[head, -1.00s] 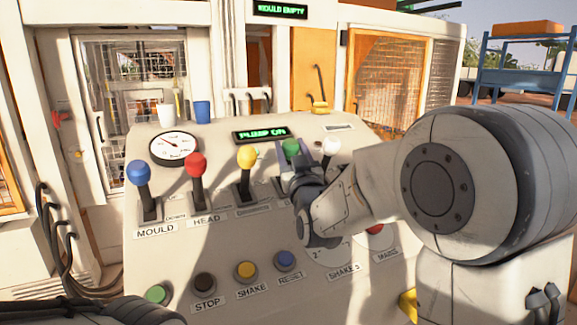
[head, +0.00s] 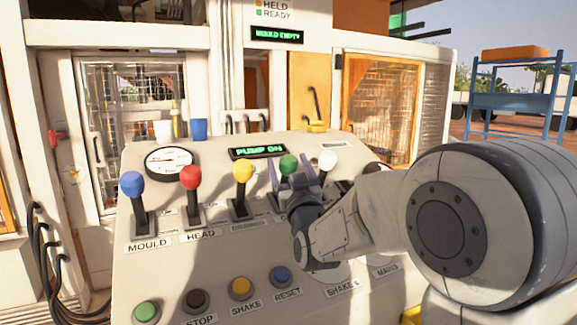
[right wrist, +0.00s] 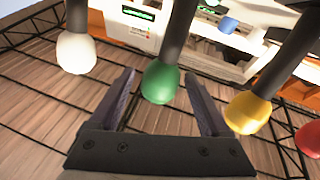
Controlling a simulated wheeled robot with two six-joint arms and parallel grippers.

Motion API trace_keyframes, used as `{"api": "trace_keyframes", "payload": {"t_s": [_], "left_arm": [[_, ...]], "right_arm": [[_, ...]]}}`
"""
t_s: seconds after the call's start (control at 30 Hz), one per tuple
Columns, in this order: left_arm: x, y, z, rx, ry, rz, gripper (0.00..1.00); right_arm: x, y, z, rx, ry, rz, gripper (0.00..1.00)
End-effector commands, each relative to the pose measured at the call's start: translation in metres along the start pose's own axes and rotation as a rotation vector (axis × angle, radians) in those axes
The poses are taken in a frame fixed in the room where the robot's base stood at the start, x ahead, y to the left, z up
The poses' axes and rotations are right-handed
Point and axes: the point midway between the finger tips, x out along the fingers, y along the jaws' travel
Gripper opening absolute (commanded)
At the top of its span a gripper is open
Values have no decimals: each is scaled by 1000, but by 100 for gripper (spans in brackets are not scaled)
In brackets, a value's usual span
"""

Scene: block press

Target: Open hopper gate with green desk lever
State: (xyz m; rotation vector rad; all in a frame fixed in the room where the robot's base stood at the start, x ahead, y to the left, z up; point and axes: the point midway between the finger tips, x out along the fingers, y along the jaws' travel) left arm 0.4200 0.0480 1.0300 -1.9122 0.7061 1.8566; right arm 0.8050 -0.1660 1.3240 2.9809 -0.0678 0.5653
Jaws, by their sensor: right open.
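The green-knobbed lever (head: 289,164) stands upright on the sloped console, between the yellow lever (head: 243,171) and the white lever (head: 327,160). My right gripper (head: 291,170) is open at the green knob, partly hiding the lever's lower part. In the right wrist view, the green knob (right wrist: 160,82) sits between the two spread fingers (right wrist: 160,88), with a gap showing on both sides. My left gripper is not in view.
A blue lever (head: 132,184) and red lever (head: 190,178) stand left on the console (head: 150,262). Push buttons line its lower part. Displays read "PUMP ON" (head: 257,151) and "MOULD EMPTY" (head: 277,35). White (head: 163,131) and blue (head: 199,129) cups stand behind it.

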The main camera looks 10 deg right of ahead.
Motion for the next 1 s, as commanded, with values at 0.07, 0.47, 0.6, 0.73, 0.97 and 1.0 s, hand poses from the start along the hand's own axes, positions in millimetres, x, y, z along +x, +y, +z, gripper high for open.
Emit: {"api": "trace_keyframes", "payload": {"t_s": [0.07, 0.47, 0.6, 0.73, 0.97, 1.0], "left_arm": [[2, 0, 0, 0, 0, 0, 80], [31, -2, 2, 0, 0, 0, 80], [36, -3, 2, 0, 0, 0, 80], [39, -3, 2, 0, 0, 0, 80], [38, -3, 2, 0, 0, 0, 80], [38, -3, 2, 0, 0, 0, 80]], "right_arm": [[-3, 0, 1, 0, 0, 0, 80], [-72, -1, 2, 1, 2, -1, 80], [-93, 0, 1, 1, 2, 0, 80], [-103, 0, 1, 0, 1, 0, 80], [-105, 0, 0, 0, 0, 0, 80], [-105, 0, 0, 0, 0, 0, 80]]}}
